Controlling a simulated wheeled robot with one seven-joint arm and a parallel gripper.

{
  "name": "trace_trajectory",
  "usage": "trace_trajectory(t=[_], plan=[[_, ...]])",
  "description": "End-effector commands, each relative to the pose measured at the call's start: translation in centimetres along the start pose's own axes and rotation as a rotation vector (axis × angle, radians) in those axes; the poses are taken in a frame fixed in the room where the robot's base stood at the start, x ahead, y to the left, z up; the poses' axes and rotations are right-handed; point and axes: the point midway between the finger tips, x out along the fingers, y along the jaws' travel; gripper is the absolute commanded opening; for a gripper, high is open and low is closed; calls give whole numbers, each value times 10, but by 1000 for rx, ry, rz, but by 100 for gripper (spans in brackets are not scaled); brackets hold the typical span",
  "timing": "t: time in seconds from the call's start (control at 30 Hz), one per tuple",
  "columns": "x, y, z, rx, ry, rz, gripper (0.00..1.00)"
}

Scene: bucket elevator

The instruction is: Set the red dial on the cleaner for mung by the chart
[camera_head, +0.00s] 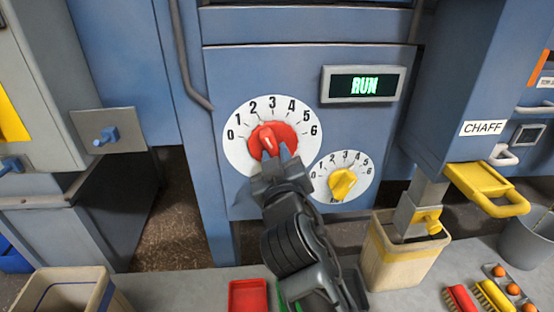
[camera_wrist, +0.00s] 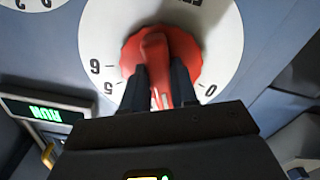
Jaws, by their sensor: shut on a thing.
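The red dial (camera_head: 288,134) sits on a round white scale (camera_head: 242,156) marked 0 to 6 on the blue cleaner panel (camera_head: 232,78). My gripper (camera_head: 275,152) reaches up to it from below. In the wrist view my gripper (camera_wrist: 158,88) is shut on the raised ridge of the red dial (camera_wrist: 190,48), one finger on each side. The ridge leans slightly left of upright in the head view, roughly toward 1 to 2. The exact reading is unclear. In the wrist view the scale appears upside down, with its middle numbers hidden by my gripper. No readable chart shows.
A yellow dial (camera_head: 343,184) with a smaller scale is close below right. A display (camera_head: 363,84) reads RUN. The CHAFF spout, its yellow handle (camera_head: 490,190) and a bin (camera_head: 402,262) stand right. A red tray (camera_head: 248,295) and brushes lie on the bench.

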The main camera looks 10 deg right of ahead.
Motion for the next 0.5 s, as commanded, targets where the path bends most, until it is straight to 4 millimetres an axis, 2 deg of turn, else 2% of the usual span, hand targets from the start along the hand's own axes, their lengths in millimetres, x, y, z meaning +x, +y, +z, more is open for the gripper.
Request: trace_trajectory(t=[0.23, 0.27, 0.5], plan=[[0, -1, 1, -1, -3, -1, 0], [0, -1, 1, -1, -3, -1, 30], [0, 0, 0, -1, -1, -1, 53]])
